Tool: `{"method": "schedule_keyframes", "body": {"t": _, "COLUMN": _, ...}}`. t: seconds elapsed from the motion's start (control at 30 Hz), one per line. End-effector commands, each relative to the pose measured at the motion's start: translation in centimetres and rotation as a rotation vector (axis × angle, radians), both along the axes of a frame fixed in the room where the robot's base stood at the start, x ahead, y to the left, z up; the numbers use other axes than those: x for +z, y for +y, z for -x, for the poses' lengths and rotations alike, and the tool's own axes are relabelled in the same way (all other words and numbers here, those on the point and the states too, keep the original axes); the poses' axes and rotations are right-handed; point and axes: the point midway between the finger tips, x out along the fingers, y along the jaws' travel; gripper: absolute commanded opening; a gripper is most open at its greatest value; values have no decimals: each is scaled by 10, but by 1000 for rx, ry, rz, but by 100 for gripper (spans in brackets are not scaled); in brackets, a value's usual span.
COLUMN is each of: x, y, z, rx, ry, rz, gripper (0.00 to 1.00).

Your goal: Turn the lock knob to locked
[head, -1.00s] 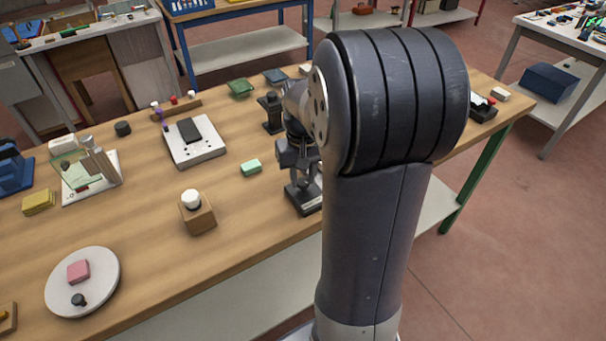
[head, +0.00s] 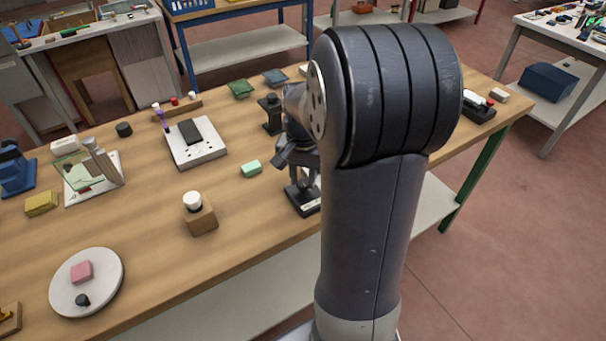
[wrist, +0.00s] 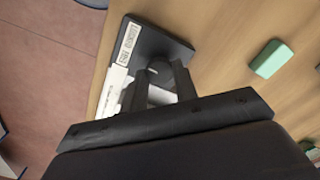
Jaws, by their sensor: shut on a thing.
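The lock stands on a black base plate (head: 305,203) at the front edge of the wooden bench, beneath my gripper (head: 297,168). In the wrist view the dark base (wrist: 158,45) carries white label strips (wrist: 127,45) with lettering too small to read surely. My gripper (wrist: 160,80) is over the base, its two dark fingers shut on the grey lock knob (wrist: 160,73). The fingers hide much of the knob, so I cannot tell which mark it points to. My arm hides part of the lock's surroundings in the head view.
A green block (head: 251,169) lies left of the lock, also seen in the wrist view (wrist: 271,59). A wooden block with a white knob (head: 200,214) stands farther left. A black post (head: 271,113) stands behind. Bare bench (head: 245,205) lies between them.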

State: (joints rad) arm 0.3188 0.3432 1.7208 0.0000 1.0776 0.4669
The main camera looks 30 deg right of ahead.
Motion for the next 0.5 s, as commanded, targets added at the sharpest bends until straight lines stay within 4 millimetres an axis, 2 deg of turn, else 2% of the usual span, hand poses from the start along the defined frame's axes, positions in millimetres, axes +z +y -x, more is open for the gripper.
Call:
{"method": "schedule_keyframes", "body": {"t": 0.2, "x": 1, "y": 0, "z": 0, "rx": -194, "ry": 1, "rz": -1, "gripper": 5}}
{"method": "schedule_keyframes", "body": {"t": 0.5, "x": 1, "y": 0, "z": 0, "rx": -395, "ry": 0, "rz": 0, "gripper": 5}}
